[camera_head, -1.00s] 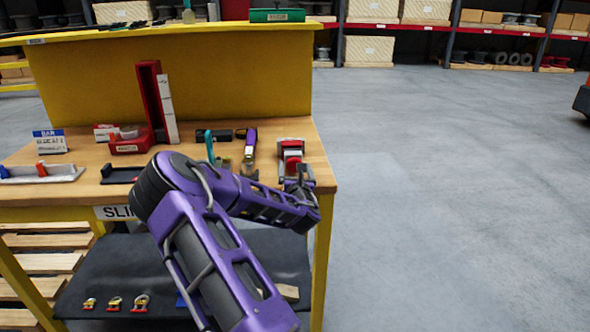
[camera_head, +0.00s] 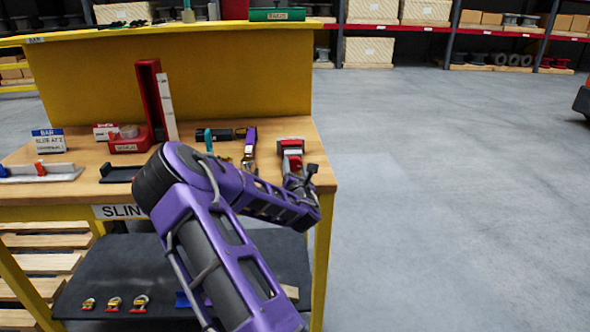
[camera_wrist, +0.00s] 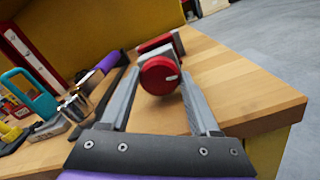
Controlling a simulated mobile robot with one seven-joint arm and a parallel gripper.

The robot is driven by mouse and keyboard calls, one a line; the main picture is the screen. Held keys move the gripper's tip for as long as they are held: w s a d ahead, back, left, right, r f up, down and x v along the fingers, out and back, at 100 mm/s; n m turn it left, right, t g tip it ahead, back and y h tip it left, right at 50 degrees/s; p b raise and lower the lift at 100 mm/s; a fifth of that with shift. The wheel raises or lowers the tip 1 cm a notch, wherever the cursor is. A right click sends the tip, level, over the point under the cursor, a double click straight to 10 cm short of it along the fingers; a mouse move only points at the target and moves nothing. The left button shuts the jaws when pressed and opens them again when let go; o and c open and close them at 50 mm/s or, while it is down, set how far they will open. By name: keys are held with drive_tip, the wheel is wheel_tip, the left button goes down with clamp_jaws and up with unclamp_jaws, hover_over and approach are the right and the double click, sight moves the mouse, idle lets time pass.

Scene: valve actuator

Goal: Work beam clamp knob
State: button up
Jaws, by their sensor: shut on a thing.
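The beam clamp (camera_head: 291,146) stands near the right end of the wooden bench top, a grey body with red parts. In the wrist view its round red knob (camera_wrist: 158,76), with a small white mark on its right side, faces me between my fingers. My gripper (camera_wrist: 160,84) is shut on the knob, one finger at each side. The grey clamp body (camera_wrist: 155,50) and a red part (camera_wrist: 153,44) show behind the knob.
A purple-handled tool (camera_head: 250,141) and a teal-handled tool (camera_head: 209,141) lie left of the clamp. A red upright piece (camera_head: 147,98) stands further left. The yellow back panel (camera_head: 180,75) rises behind. The bench's right edge is close, with open floor (camera_head: 450,200) beyond.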

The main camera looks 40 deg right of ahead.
drive_tip(key=shift+m, duration=0.4)
drive_tip(key=o, duration=1.4)
drive_tip(key=shift+c, duration=0.2)
drive_tip(key=shift+s, duration=0.1)
drive_tip(key=v, duration=1.7)
drive_tip(key=shift+s+p, duration=0.15)
drive_tip(key=shift+p, duration=0.25)
